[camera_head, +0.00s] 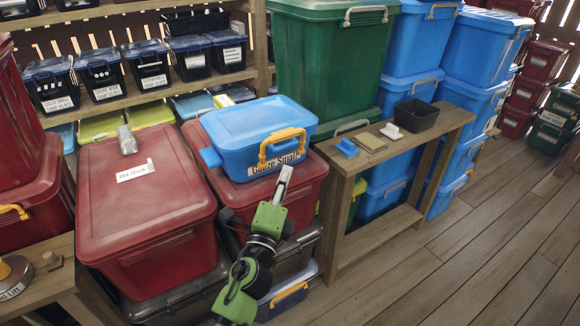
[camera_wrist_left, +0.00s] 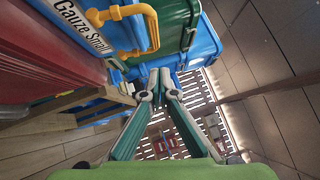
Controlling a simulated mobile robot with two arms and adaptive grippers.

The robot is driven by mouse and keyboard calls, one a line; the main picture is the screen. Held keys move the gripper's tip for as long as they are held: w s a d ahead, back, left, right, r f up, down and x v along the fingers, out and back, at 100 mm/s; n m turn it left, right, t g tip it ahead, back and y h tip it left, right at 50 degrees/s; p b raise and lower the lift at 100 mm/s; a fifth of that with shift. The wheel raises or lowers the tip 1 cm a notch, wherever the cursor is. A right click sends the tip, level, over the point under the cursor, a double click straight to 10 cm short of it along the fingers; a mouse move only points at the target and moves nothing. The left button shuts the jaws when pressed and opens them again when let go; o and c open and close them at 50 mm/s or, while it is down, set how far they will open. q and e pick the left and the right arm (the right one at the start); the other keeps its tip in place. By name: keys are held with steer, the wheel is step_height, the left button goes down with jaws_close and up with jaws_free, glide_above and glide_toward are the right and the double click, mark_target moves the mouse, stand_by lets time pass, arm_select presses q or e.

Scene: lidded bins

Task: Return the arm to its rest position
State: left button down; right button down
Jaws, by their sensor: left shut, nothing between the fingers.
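My left gripper (camera_head: 284,178) is up in front of the blue bin (camera_head: 258,122) labelled "Gauze Small", near its yellow latch (camera_head: 282,148). Its fingers are together with nothing between them. In the left wrist view the fingertips (camera_wrist_left: 158,84) meet near the middle, and the blue bin's label and yellow handle (camera_wrist_left: 136,30) show at the upper left. I cannot tell whether the fingers touch the bin. The bin's lid is on. My green and black left arm rises from the bottom middle in the head view. My right gripper is not in view.
The blue bin rests on a red bin (camera_head: 312,172), beside another red bin (camera_head: 145,215) with a small grey object on its lid. A wooden stand (camera_head: 430,135) at the right bears a dark open box (camera_head: 416,113) and small items. The wooden floor (camera_head: 480,260) at lower right is clear.

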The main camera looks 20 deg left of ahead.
arm_select(q)
steer(key=s+d+f+n+g+h, duration=0.1)
steer(key=s+f+n+g, duration=0.3)
steer(key=f, duration=1)
steer(key=s+d+f+n+g, duration=0.15)
steer(key=s+f, duration=0.45)
steer(key=f, duration=0.9)
steer(key=s+d+f+n+g+h, duration=0.15)
steer(key=s+f+g, duration=0.25)
steer(key=f, duration=1)
steer(key=s+a+f+n+g, duration=0.2)
steer(key=s+f+n+g, duration=0.35)
steer(key=s+f, duration=1.3)
steer(key=s+a+f+n+g, duration=0.1)
steer(key=s+f+n+g, duration=0.1)
steer(key=s, duration=0.8)
steer(key=s+a+f+n+g, duration=0.1)
steer(key=s+f+n+g, duration=0.1)
steer(key=s, duration=0.8)
steer(key=shift+s+a+f, duration=0.35)
steer(key=shift+s, duration=0.05)
